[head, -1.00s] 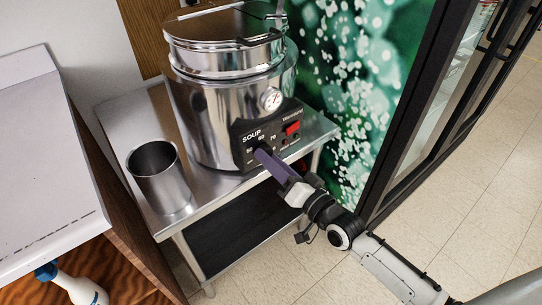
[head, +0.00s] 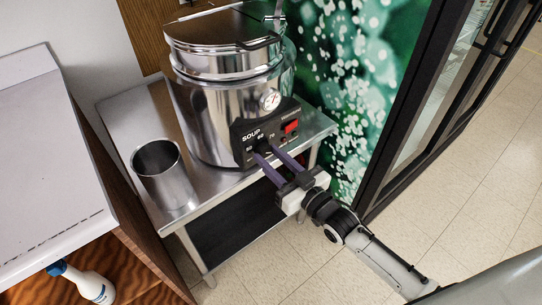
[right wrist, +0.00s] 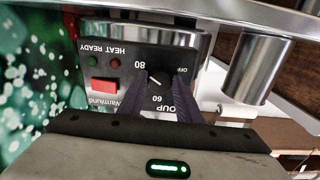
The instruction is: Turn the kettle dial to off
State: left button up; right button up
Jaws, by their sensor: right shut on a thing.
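The steel soup kettle (head: 208,115) stands on a metal table, its black control panel (head: 248,158) facing front right. My right gripper (head: 267,152) has its purple fingers at the panel's dial. In the right wrist view the dial (right wrist: 155,77) sits between the fingertips, and the gripper (right wrist: 160,85) is shut on it. A white pointer mark shows on the dial. The labels OFF, 80 and 60 are readable around it; the fingers hide part of the dial and scale. My left gripper is not in view.
A steel cylinder pot (head: 162,175) stands on the metal table (head: 120,112), left of the kettle. A red switch (head: 291,126) is on the panel beside the dial. A white counter (head: 45,170) is at left, a dark-framed glass door (head: 420,100) at right.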

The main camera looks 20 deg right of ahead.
jog(key=shift+n, duration=0.3)
jog(key=o, duration=1)
jog(key=v, duration=1)
jog(key=shift+s+r, duration=0.1)
jog(key=shift+s, duration=0.1)
jog(key=s+a+f+g+h, duration=0.1)
jog(key=s+f+g, duration=0.2)
jog(key=s+f, duration=0.2)
jog(key=s+a+f+m+g+h, duration=0.1)
jog(key=s+f+g, duration=0.1)
jog(key=s+f, duration=0.4)
jog(key=s+f+m+g+h, duration=0.1)
jog(key=s+f+g, duration=0.2)
jog(key=s+f, duration=0.2)
jog(key=shift+s+a+f+g+h, duration=0.15)
jog(key=shift+s+a+f+h, duration=0.05)
jog(key=shift+f, duration=0.25)
jog(key=shift+s+a+f+g+h, duration=0.15)
jog(key=shift+s+a+f+h, duration=0.05)
jog(key=shift+f, duration=0.25)
